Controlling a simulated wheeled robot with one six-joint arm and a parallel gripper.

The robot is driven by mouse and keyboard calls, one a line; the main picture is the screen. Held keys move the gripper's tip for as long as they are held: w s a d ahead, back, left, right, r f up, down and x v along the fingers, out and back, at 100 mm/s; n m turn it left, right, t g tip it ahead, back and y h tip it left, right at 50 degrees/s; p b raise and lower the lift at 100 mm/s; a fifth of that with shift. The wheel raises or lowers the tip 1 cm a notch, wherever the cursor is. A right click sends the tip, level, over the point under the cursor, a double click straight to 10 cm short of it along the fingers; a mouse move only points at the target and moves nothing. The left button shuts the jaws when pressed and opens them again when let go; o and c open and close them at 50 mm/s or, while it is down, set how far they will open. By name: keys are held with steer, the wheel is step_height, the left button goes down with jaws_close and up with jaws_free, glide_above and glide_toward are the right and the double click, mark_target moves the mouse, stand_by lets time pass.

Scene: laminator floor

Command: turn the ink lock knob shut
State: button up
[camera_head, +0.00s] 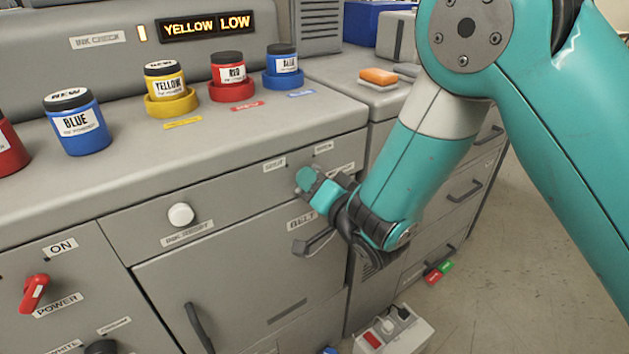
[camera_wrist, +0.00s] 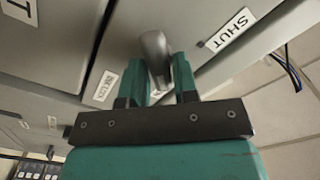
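The ink lock knob (camera_wrist: 154,52) is a grey bar-shaped handle on the grey cabinet front in the wrist view. My gripper (camera_wrist: 159,72) has its two teal fingers on either side of the knob, and they appear to press on it. A SHUT label (camera_wrist: 230,29) is at the upper right of the knob. A smaller label (camera_wrist: 104,87) lies at its left. In the head view my gripper (camera_head: 313,186) is at the upper right of the cabinet front and hides most of the knob.
A grey belt lever (camera_head: 312,243) sticks out just below my gripper. A white ink reset button (camera_head: 181,215) and a red power knob (camera_head: 34,292) are to the left. Ink jars stand on the counter (camera_head: 225,140) above. A white box (camera_head: 395,335) stands on the floor below.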

steer(key=shift+n, duration=0.3)
steer(key=shift+s+a+n+b, duration=0.1)
steer(key=shift+n+b, duration=0.55)
steer(key=shift+n, duration=3.65)
steer(key=shift+s+a+n+b, duration=0.1)
steer(key=shift+n+b, duration=0.55)
steer(key=shift+n, duration=3.65)
steer(key=o, duration=0.9)
